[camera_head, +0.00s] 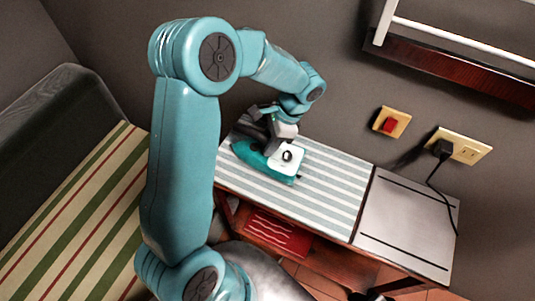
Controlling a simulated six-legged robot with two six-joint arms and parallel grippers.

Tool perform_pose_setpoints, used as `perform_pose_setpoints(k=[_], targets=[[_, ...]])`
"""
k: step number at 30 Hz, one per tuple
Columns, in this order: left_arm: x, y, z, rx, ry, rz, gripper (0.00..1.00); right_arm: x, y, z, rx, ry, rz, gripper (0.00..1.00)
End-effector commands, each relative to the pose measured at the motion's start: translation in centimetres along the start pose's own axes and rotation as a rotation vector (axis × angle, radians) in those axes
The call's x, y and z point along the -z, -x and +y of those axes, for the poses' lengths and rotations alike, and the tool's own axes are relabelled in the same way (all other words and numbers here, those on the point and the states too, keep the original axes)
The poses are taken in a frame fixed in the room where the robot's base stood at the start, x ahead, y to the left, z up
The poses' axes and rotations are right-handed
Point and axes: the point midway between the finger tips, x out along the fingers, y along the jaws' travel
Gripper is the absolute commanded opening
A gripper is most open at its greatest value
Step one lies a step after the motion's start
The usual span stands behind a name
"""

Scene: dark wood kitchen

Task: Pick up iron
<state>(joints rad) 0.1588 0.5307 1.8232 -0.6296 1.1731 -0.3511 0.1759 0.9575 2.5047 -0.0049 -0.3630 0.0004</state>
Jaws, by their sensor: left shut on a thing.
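I cannot tell whether the iron is still touching the surface. My right gripper is not in view.
A grey metal plate (408,222) adjoins the striped surface on the right. A black plug and cord hang from a wall socket (467,149). A red switch (389,125) is beside it. A striped cushioned seat (75,215) is at left. The striped surface right of the iron is clear.

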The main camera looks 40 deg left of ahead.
Motion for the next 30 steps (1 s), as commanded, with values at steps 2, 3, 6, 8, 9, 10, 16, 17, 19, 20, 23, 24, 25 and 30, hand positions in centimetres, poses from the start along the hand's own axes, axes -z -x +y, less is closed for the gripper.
perform_pose_setpoints(k=[2, 3, 6, 8, 9, 10, 16, 17, 19, 20, 23, 24, 25, 30], targets=[[0.0, 0.2, -0.1, 0.003, 0.002, 0.004, 0.00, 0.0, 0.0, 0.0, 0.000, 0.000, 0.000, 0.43], [0.0, 0.2, -0.1, 0.003, 0.002, 0.004, 0.00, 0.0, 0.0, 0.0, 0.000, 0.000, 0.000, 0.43], [0.0, 0.2, -0.1, 0.003, 0.002, 0.003, 0.00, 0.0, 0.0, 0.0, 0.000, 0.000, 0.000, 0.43], [0.0, 0.2, -0.1, 0.003, 0.002, 0.003, 0.00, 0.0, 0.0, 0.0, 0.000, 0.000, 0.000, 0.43], [0.0, 0.3, -0.1, 0.003, 0.002, 0.003, 0.00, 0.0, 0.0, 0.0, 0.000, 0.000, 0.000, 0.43], [-0.1, 0.3, -0.1, 0.003, 0.002, 0.003, 0.00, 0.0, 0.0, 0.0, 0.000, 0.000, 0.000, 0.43], [-0.6, 1.7, 0.0, 0.004, 0.003, 0.004, 0.00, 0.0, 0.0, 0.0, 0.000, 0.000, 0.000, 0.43], [-0.7, 2.0, 0.0, 0.004, 0.003, 0.004, 0.00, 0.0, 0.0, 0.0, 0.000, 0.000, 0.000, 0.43], [-1.2, 3.0, 0.0, 0.004, 0.003, 0.005, 0.00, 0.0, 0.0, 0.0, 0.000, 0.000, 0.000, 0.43], [-1.3, 3.5, 0.0, 0.005, 0.003, 0.006, 0.00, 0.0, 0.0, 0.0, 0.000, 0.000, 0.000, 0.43], [-2.1, 5.3, 0.1, 0.005, 0.003, 0.005, 0.00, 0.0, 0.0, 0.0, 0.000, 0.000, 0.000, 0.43], [-2.4, 6.0, 0.1, 0.005, 0.003, 0.007, 0.00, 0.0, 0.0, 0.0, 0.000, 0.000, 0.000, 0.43], [-2.6, 6.6, 0.2, 0.005, 0.003, 0.006, 0.00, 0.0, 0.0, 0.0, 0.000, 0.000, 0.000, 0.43], [-4.0, 9.8, 0.3, 0.005, 0.003, 0.006, 0.00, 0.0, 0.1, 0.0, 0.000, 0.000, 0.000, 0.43]])
